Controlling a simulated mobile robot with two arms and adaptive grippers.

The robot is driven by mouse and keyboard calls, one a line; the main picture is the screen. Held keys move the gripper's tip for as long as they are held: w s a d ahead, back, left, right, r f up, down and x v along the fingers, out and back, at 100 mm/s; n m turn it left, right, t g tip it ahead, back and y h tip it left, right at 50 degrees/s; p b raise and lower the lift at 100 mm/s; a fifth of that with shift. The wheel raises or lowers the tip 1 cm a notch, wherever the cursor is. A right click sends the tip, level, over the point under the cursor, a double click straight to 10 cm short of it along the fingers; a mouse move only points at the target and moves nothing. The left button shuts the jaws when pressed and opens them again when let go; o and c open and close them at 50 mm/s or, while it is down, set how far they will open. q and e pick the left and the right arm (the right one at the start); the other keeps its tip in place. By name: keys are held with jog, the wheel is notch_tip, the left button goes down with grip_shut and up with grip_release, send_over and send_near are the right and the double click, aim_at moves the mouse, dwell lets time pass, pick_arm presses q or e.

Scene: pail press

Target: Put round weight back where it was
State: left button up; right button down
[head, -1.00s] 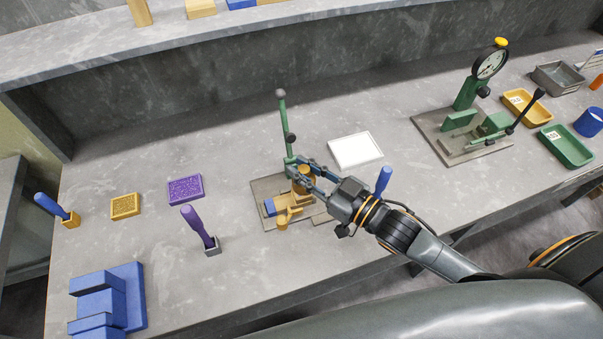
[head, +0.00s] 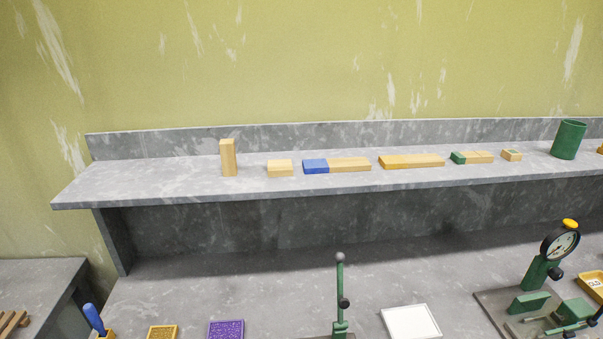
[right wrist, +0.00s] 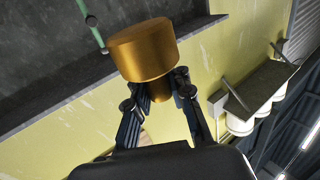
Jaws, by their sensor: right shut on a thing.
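The round weight (right wrist: 143,48) is a brass-coloured cylinder with a narrower stem below. In the right wrist view my right gripper (right wrist: 160,88) is shut on its stem, and the wide part stands out beyond the fingertips. Neither the weight nor my right gripper shows in the head view now. My left gripper is in no current view.
A grey shelf (head: 150,188) runs along the wall. It bears an upright wooden block (head: 228,157), several flat blocks and a green cup (head: 568,139).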

jog(key=w+d+f+m+t+h+b, duration=0.2)
jog(key=d+m+h, duration=0.4)
jog(key=h, duration=0.3)
jog(key=shift+w+d+f+m+t+h, duration=0.3)
jog(key=shift+w+d+f+t+h, duration=0.15)
jog(key=shift+w+f, duration=0.95)
jog(key=shift+a, duration=0.1)
jog(key=s+a+r+n+y, duration=0.1)
jog(key=a+n+y, duration=0.1)
jog(key=s+a+r+n+g+y+p, duration=0.1)
jog(key=a+r+n+y, duration=0.1)
jog(key=y, duration=0.1)
jog(key=s+a+r+n+g+y+p, duration=0.1)
jog(key=y, duration=0.2)
jog(key=shift+s+a+r+n+y, duration=0.25)
jog(key=shift+s+a+r+n, duration=0.1)
jog(key=shift+s+a+n, duration=0.05)
jog(key=shift+s+a+r+n+g+y, duration=0.2)
jog(key=shift+s+a+n+g+y, duration=0.35)
jog(key=shift+y, duration=0.25)
